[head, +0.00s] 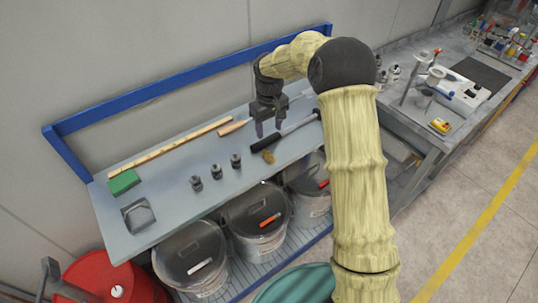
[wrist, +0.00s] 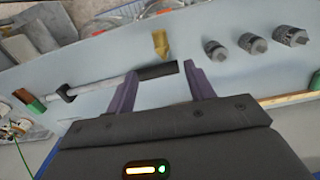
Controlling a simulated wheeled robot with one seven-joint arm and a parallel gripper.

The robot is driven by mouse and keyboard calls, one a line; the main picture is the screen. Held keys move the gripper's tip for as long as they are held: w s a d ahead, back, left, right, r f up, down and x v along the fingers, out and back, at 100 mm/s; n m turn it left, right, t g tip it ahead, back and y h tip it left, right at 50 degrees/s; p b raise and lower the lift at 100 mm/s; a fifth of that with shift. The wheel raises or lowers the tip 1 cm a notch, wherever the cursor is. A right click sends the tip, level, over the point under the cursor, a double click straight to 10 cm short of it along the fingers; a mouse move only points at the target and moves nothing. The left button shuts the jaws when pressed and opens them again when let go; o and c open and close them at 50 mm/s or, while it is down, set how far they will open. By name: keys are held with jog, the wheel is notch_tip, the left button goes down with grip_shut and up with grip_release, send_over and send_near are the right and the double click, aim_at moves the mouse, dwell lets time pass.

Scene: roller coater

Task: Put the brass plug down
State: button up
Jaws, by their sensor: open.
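The brass plug (head: 268,157) is a small gold-coloured piece lying on the grey-blue shelf, near its front edge. In the wrist view the brass plug (wrist: 160,43) lies beyond my fingertips, apart from them, with a pointed end. My gripper (head: 268,131) is above the shelf, over the area of a black-handled tool. In the wrist view my gripper (wrist: 162,72) has its two purple-grey fingers spread, with nothing held between them.
The black-handled tool (head: 266,144) lies beside the plug. Several dark grey fittings (head: 216,171) stand to the left. A green block (head: 124,181), a square dish (head: 138,215) and a long wooden stick (head: 170,147) share the shelf. Lidded buckets (head: 190,255) stand below.

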jog(key=p, duration=0.2)
send_over(269, 154)
notch_tip(269, 154, down, 8)
jog(key=shift+w+r, duration=0.1)
jog(key=shift+r, duration=0.15)
jog(key=shift+f+p, duration=0.55)
jog(key=shift+p, duration=0.35)
jog(key=shift+f+p, duration=1)
jog(key=shift+f, duration=1.05)
grip_shut()
jog(key=shift+r, duration=0.15)
